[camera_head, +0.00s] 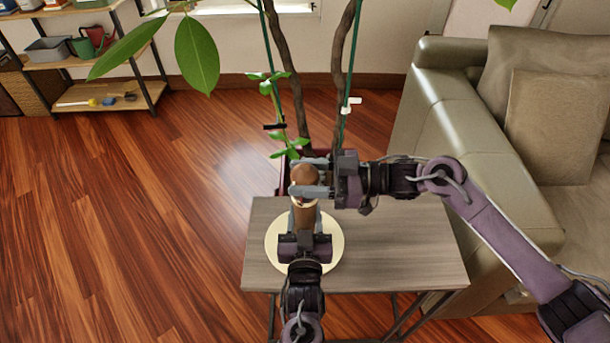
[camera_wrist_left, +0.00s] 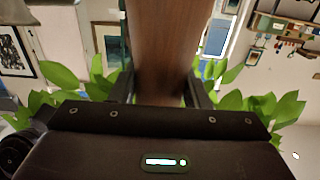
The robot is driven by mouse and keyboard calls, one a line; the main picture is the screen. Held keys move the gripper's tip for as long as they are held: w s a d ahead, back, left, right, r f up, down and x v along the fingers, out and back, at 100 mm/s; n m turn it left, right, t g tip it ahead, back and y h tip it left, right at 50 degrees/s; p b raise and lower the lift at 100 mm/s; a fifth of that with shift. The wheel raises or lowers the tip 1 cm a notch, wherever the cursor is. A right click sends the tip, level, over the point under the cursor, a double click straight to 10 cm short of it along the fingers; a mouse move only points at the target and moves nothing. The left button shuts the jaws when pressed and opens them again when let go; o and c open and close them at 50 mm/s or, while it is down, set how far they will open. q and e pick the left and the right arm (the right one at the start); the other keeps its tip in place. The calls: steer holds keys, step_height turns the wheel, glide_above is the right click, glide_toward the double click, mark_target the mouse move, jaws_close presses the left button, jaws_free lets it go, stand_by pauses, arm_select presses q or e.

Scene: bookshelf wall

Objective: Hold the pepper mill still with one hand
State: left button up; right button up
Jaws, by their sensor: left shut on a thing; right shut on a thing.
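A brown wooden pepper mill (camera_head: 304,204) stands upright over a pale round plate (camera_head: 336,250) on a small grey wood table (camera_head: 400,245). My right gripper (camera_head: 298,176) comes in from the right and is shut on the mill's rounded top. My left gripper (camera_head: 304,219) comes in from the front and is shut on the mill's lower body. In the left wrist view, the mill's brown body (camera_wrist_left: 166,45) fills the space between my left gripper's fingers (camera_wrist_left: 164,92). The mill's base is hidden behind my left gripper.
A leafy potted plant (camera_head: 283,90) with thick stems and green stakes stands just behind the table. A grey-green sofa (camera_head: 440,125) is close on the right. A low shelf (camera_head: 105,95) stands at the back left. The wooden floor on the left is clear.

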steer(key=shift+s+a+m+t+h, duration=0.1)
steer(key=shift+m+t+h, duration=0.45)
steer(key=shift+m+t, duration=1.2)
steer(key=shift+s+m+t+h, duration=0.1)
steer(key=shift+m+t+h, duration=0.7)
steer(key=shift+t, duration=1.55)
steer(key=shift+m, duration=0.35)
steer(key=o, duration=1)
steer(key=shift+w, duration=0.1)
steer(key=shift+c, duration=0.2)
steer(key=v, duration=1.2)
steer(key=shift+f, duration=0.2)
